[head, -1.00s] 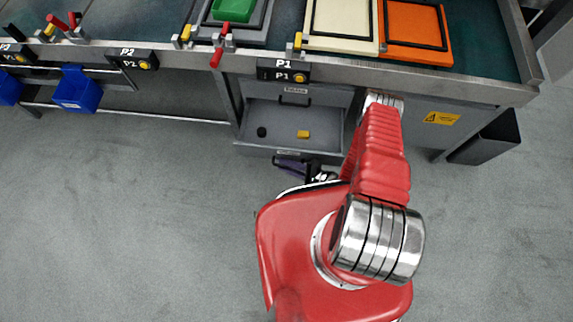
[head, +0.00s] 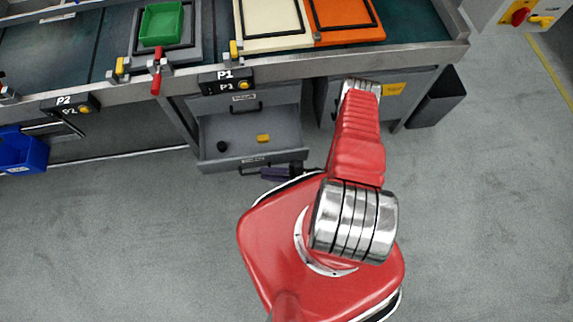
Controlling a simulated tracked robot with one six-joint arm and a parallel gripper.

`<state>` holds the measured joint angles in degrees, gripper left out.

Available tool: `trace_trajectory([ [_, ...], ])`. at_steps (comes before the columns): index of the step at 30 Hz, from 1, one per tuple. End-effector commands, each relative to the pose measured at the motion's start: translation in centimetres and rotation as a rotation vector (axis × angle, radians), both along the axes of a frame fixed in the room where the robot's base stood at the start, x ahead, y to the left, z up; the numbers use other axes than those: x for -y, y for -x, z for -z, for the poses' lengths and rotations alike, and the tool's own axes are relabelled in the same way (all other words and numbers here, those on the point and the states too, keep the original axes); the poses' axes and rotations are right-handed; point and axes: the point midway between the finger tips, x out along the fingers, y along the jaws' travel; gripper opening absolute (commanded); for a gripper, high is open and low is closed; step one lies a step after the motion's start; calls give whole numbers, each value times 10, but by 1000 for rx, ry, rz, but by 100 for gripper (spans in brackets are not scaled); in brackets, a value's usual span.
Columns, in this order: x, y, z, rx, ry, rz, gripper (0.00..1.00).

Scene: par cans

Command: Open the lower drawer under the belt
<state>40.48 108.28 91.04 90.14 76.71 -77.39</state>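The lower drawer (head: 285,158) under the belt stands pulled out, seen from above in the head view. A small black round thing and a yellow block (head: 263,138) lie in it. Its front carries a label and a dark handle (head: 249,171). My gripper (head: 277,173) seems to be the dark, purplish shape just in front of the drawer front, close beside the handle. My red arm and base hide part of it, so I cannot tell whether it touches the handle or whether its fingers are shut.
Above it is the shut upper drawer (head: 275,97) with a black handle. The belt above carries a green tray (head: 161,24), a cream panel and an orange panel (head: 343,13). A dark bin (head: 437,98) stands right, a blue bin (head: 22,152) left. The floor in front is clear.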

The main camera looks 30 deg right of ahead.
Motion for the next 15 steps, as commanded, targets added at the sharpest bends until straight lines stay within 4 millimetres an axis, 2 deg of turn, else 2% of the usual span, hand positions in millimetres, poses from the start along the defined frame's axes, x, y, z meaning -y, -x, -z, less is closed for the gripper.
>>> trace_trajectory([
  [15, 40, 29, -10, -1, 2, 2, 17],
])
